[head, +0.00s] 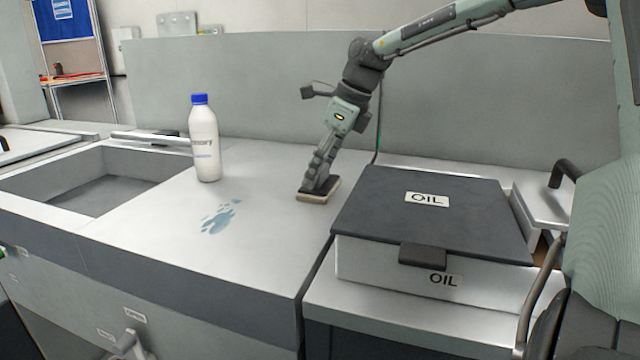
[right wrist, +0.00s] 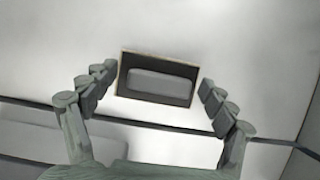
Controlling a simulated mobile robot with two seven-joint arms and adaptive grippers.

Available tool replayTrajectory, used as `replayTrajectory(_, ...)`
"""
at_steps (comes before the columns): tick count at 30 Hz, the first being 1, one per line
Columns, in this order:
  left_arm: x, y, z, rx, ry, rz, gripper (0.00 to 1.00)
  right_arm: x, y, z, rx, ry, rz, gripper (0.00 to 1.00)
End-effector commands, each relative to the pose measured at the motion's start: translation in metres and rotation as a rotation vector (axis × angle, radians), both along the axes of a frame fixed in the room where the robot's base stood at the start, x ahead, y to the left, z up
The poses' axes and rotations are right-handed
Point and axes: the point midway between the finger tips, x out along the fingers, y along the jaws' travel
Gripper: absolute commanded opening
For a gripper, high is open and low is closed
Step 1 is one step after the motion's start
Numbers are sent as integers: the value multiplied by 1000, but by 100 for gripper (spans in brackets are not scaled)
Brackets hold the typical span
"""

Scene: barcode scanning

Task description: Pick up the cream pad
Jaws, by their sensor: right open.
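The cream pad (head: 312,198) lies on the grey counter just left of the oil box. In the right wrist view the pad (right wrist: 127,85) shows a thin cream edge, a dark top and a raised grey grip block in the middle. My right gripper (head: 321,182) comes down over the pad, pointing steeply downward. In the right wrist view its open fingers (right wrist: 157,78) stand on either side of the pad, with gaps between them and it. Whether the fingertips touch the pad is hidden in the head view. My left gripper is not in view.
A grey box (head: 375,262) with a dark lid marked OIL stands close to the right of the pad. A white bottle (head: 204,145) with a blue cap stands left, beside a sink (head: 90,185).

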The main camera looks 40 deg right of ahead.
Motion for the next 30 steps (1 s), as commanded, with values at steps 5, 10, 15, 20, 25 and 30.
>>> replayTrajectory(5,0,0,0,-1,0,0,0,0,0,0,0,-1,0,77)
replayTrajectory(10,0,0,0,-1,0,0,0,0,0,1,0,-1,0,56)
replayTrajectory(15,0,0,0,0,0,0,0,0,0,1,0,-1,0,35)
replayTrajectory(20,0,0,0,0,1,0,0,0,0,1,1,-2,0,29)
replayTrajectory(25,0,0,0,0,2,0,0,0,0,3,0,-2,0,29)
replayTrajectory(30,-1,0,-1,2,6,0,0,1,0,15,0,-5,0,29)
